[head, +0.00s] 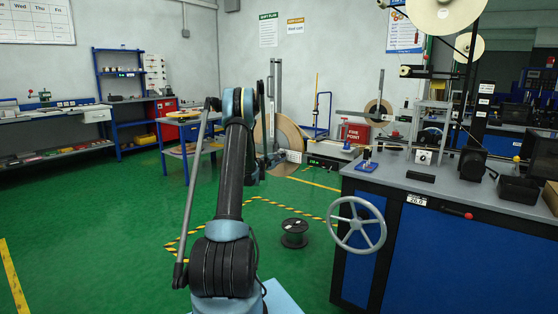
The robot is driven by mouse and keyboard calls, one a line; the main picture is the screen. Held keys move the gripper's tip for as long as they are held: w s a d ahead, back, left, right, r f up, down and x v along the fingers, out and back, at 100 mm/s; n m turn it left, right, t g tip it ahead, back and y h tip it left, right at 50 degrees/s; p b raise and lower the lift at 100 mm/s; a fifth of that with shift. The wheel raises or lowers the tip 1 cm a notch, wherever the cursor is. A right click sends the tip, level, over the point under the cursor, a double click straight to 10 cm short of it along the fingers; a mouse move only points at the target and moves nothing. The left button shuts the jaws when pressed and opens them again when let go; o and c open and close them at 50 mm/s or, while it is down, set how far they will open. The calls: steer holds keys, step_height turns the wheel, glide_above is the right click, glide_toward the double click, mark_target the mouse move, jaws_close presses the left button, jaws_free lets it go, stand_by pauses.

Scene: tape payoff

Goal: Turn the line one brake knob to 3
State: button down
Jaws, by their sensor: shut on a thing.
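My gripper (271,160) is small in the head view, at the far end of my arm, low in front of a large brown tape reel (291,132) on a grey upright stand (275,85). It looks shut at the hub side of this payoff. The line one brake knob is not clearly visible; my gripper and wrist cover the place where it seems to be. Its scale and setting cannot be read. A small white label plate (294,156) sits just right of my gripper, its text too small to read.
A unit with a green display (315,162) stands right of the reel. A grey-topped bench (450,185) with a handwheel (357,225) fills the right. A black spool (294,232) lies on the floor inside yellow-black tape. A blue side table (190,150) stands left. Left floor is clear.

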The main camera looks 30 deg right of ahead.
steer(key=m, duration=0.7)
steer(key=shift+s+d+f, duration=0.1)
steer(key=shift+s+d, duration=0.05)
steer(key=shift+d, duration=0.05)
stand_by(0.3)
steer(key=c, duration=1.4)
jaws_free()
steer(key=shift+o, duration=0.2)
steer(key=shift+a, duration=0.2)
steer(key=shift+a, duration=0.3)
steer(key=v, duration=1.1)
steer(key=shift+a, duration=0.1)
